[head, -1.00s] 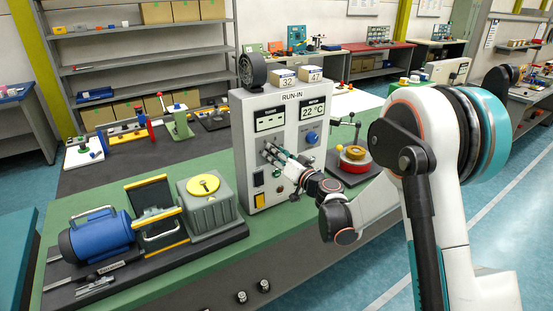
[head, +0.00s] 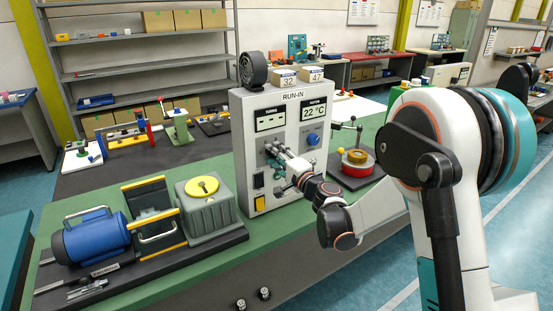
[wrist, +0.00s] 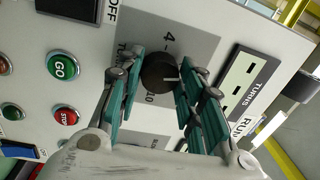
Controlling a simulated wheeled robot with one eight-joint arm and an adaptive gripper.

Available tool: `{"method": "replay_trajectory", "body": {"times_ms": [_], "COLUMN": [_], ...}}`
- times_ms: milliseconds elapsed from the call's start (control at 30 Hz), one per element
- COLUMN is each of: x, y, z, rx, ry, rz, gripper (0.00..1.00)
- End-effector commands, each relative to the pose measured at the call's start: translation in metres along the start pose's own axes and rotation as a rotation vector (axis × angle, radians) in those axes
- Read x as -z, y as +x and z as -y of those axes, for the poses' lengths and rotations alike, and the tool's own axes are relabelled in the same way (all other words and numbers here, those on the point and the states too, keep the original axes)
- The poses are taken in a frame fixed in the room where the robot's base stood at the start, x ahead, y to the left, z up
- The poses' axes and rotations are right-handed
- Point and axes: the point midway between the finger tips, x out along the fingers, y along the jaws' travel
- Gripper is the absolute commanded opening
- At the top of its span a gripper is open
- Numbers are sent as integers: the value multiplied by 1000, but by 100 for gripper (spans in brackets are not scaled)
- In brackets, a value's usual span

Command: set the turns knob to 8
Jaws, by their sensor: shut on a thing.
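The turns knob (wrist: 158,72) is a round black dial on the grey run-in panel, with a white pointer mark toward the right in the wrist view. The numbers 4 and 10 show on its scale; the rest is hidden by my fingers or unclear. In the head view my gripper (head: 273,153) is at the panel front, below the turns display (head: 270,121), and covers the knob. The turns display shows dashes.
The run-in cabinet (head: 243,188) also has a green GO button (wrist: 63,66), a red STOP button (wrist: 66,117) and a blue knob (head: 313,139). A blue motor (head: 97,238) and a grey gearbox (head: 208,210) stand left of it. A red-and-yellow fixture (head: 357,160) is to the right.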

Motion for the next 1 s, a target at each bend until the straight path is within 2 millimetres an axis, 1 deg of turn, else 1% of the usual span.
{"method": "replay_trajectory", "body": {"times_ms": [400,600,800,1000], "x": [-1,0,0,0], "y": [0,0,0,0], "z": [0,0,0,0], "rx": [4,7,8,9], "ry": [388,550,671,746], "rz": [-25,-37,-45,-49], "gripper": [11,11,11,11]}}
